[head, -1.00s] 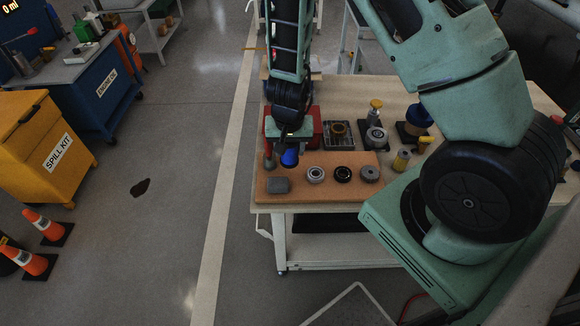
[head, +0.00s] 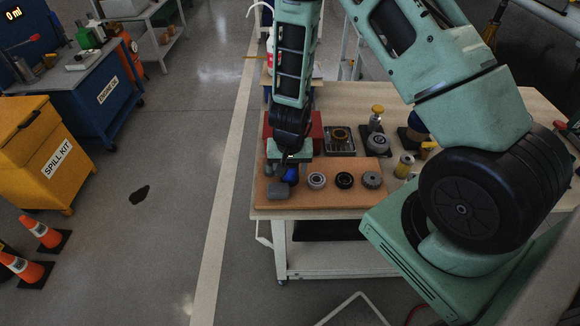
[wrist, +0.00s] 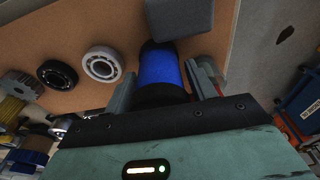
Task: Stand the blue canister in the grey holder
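The blue canister (head: 291,174) is between the fingers of my gripper (head: 290,162), just above or at the tan mat. In the wrist view the blue canister (wrist: 160,68), with dark ends, sits between both fingers of my gripper (wrist: 164,84), which look closed on it. A grey block, seemingly the grey holder (head: 278,191), stands at the mat's front left corner. The grey holder (wrist: 180,18) also shows right beyond the canister's far end in the wrist view. Its opening is not visible, and I cannot tell whether the canister touches it.
On the tan mat (head: 320,200), a pale ring (head: 317,180), a black ring (head: 344,180) and a grey gear (head: 372,179) lie right of the holder. A red box (head: 317,130) and a tray (head: 340,147) stand behind. Open floor lies left of the bench.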

